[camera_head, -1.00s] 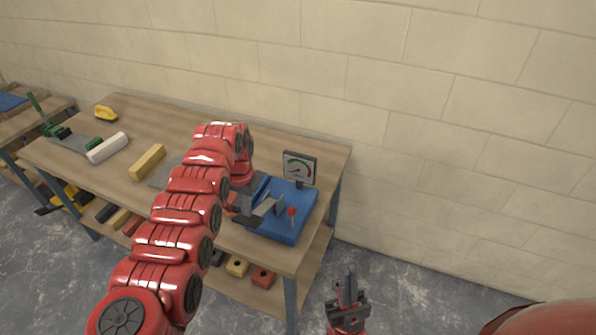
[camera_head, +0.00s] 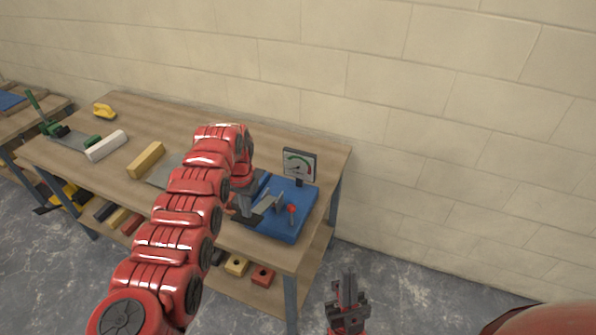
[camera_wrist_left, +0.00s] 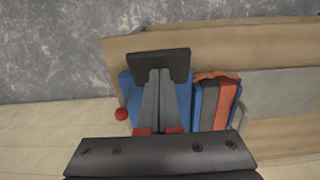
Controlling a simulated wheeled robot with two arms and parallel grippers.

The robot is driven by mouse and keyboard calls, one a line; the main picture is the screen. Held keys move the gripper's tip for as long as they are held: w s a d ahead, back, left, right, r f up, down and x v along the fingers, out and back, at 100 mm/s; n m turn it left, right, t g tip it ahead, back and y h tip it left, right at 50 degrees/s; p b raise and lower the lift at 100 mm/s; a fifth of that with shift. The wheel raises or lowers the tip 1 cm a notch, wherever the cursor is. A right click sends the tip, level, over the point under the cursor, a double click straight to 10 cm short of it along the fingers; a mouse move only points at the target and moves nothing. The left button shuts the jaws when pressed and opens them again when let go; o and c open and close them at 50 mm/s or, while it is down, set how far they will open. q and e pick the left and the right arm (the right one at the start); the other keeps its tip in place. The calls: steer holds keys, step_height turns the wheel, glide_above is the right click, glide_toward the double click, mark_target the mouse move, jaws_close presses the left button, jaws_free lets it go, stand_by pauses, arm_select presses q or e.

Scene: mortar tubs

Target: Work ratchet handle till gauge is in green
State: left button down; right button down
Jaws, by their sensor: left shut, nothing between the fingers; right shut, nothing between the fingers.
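The blue ratchet unit (camera_head: 285,228) sits at the right end of the bench. Its square gauge (camera_head: 300,165) stands at the back, with a green arc on a pale dial; the needle's exact reading is too small to tell. A red ball knob (camera_head: 292,208) stands on the unit, and it also shows in the left wrist view (camera_wrist_left: 121,114). My left gripper (camera_head: 272,204) is shut and empty over the blue unit, left of the knob. In the left wrist view, its fingertips (camera_wrist_left: 160,72) meet or overlap a dark plate (camera_wrist_left: 158,64); contact is unclear. My right gripper (camera_head: 347,282) is shut and empty, off the bench.
The wooden bench (camera_head: 185,125) holds a yellow bar (camera_head: 146,160), a white bar (camera_head: 106,146), a yellow object (camera_head: 104,111) and a green tool (camera_head: 60,130). Several blocks lie on the lower shelf. A block wall stands behind; the floor front right is open.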

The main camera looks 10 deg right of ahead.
arm_select(q)
steer(key=shift+s+f+b, duration=0.1)
steer(key=shift+f+b, duration=5.2)
steer(key=shift+f, duration=0.5)
steer(key=shift+r+p, duration=0.4)
steer(key=shift+p, duration=0.05)
step_height(320, 180, up, 8)
steer(key=p, duration=0.5)
steer(key=shift+f+p, duration=0.25)
steer(key=shift+p, duration=0.15)
step_height(320, 180, up, 4)
steer(key=shift+r+p, duration=0.1)
steer(key=shift+p, duration=0.3)
steer(key=shift+r, duration=0.45)
steer(key=shift+f, duration=0.15)
